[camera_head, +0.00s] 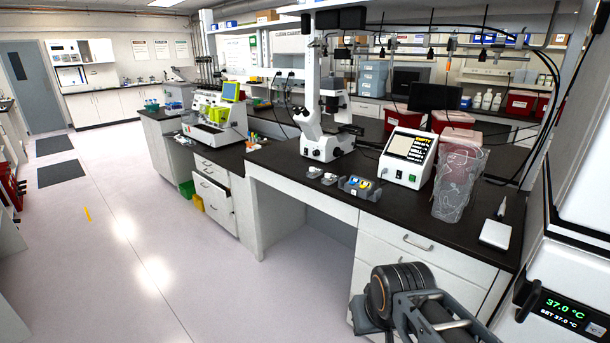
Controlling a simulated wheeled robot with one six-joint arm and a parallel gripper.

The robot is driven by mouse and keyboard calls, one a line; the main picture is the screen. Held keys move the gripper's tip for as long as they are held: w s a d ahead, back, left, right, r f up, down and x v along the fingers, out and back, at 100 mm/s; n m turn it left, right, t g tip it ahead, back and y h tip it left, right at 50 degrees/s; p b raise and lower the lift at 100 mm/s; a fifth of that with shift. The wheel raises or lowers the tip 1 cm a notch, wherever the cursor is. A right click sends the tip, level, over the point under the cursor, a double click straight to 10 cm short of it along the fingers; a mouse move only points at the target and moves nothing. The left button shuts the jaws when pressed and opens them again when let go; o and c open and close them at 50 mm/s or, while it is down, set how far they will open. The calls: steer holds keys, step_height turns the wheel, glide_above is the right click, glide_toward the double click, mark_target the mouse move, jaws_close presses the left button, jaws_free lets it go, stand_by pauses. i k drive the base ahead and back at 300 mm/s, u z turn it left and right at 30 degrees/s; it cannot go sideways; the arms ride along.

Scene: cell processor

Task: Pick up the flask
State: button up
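I cannot make out the flask with certainty in this view. The black bench (400,215) holds several small items. A small blue-grey holder (358,188) with yellow and blue tops is near its front edge, and small pale items (323,175) lie to its left. Part of my arm, with dark rounded joints and a grey metal frame, shows at the bottom right in front of the bench drawers. The gripper's fingers cannot be made out there, and no held object shows.
A white scale-like box (495,234) is at right, beside an incubator showing 37.0 °C (565,310). The floor (130,230) at left is mostly clear.

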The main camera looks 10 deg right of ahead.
mark_target(314, 173)
steer(key=u, duration=0.75)
steer(key=i, duration=1.45)
steer(key=u, duration=0.45)
steer(key=i, duration=1.35)
steer(key=z, duration=1.15)
steer(key=i, duration=0.8)
steer(key=z, duration=1.2)
steer(key=i, duration=0.25)
steer(key=z, duration=0.2)
